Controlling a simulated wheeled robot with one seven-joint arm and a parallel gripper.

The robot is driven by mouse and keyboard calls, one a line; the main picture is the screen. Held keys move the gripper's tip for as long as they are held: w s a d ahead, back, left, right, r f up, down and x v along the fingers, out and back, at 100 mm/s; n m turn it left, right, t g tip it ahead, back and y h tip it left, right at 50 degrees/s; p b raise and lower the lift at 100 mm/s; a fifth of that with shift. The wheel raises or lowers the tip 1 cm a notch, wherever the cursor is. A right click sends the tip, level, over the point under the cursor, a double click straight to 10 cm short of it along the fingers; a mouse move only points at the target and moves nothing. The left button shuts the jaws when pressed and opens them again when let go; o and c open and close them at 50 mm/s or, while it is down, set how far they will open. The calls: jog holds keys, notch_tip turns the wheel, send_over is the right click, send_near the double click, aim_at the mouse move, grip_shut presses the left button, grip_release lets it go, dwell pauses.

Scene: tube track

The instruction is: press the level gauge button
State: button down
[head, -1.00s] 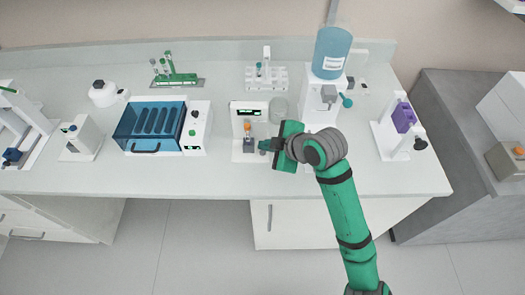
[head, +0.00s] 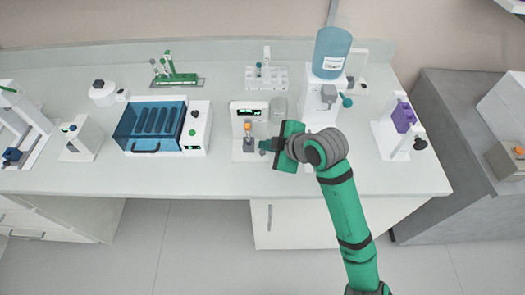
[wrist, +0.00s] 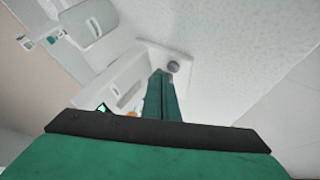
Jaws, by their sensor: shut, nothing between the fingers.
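A white upright device with a small lit display (head: 249,112) stands near the front edge of the bench; I take it to be the level gauge. A grey block with an orange part (head: 248,127) stands on its base. In the wrist view a round grey button-like disc (wrist: 173,67) sits on the white base plate (wrist: 152,48). My gripper (head: 263,146) is shut and empty, low at the right front of the device. In the wrist view its dark green fingers (wrist: 161,92) point towards the disc. I cannot tell whether they touch it.
A clear container (head: 279,108) stands right of the device, and a dispenser with a blue bottle (head: 332,52) behind my arm. A blue-lidded box (head: 150,125) is to the left. The bench front strip is clear.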

jog(key=shift+a, duration=0.1)
jog(key=shift+a+f, duration=0.1)
jog(key=shift+f, duration=0.3)
jog(key=shift+f, duration=0.5)
dwell(0.8)
jog(key=shift+r, duration=0.9)
jog(key=shift+r, duration=2.5)
